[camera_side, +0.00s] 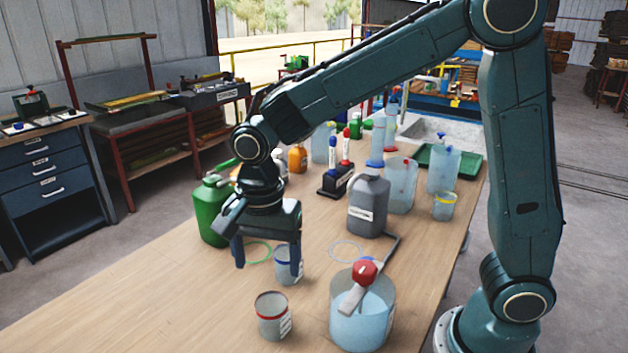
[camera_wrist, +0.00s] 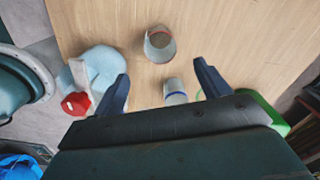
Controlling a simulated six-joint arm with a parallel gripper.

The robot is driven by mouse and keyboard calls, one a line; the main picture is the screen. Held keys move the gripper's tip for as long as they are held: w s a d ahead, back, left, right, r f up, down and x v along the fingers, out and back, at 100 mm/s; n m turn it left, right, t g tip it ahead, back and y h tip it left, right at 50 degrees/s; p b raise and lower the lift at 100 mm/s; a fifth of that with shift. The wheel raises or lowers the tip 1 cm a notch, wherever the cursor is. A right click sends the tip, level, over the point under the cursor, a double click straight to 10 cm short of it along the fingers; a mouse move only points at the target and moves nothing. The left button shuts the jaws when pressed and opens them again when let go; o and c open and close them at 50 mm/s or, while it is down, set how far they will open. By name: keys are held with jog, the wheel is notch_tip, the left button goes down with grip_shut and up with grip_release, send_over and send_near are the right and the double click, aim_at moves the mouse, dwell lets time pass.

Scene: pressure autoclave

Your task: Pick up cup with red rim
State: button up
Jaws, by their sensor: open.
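The cup with red rim (camera_side: 273,318) stands upright on the wooden table, near the front of the side view. It looks grey and translucent, with a white label on its side. In the wrist view the cup (camera_wrist: 159,46) is just beyond the fingertips, roughly centred between them. My gripper (camera_side: 268,262) is open and empty, pointing down above the table, behind the red-rimmed cup in the side view. It also shows in the wrist view (camera_wrist: 161,72). A cup with a blue rim (camera_side: 284,272) stands close by the right finger and is partly hidden by it.
A large clear container (camera_side: 360,318) with a red-knobbed tool across it stands right of the red-rimmed cup. A green jug (camera_side: 208,212) is left of my gripper, and a grey jug (camera_side: 368,206) is behind right. The table's front left is clear.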

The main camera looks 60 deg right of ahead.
send_over(272, 312)
jog(key=s+a, duration=0.2)
jog(key=shift+f, duration=4.35)
jog(key=shift+w+d+f, duration=0.1)
jog(key=shift+f, duration=2.45)
jog(key=c, duration=1)
jog(key=shift+r, duration=0.15)
notch_tip(272, 312, up, 20)
jog(key=shift+f, duration=0.1)
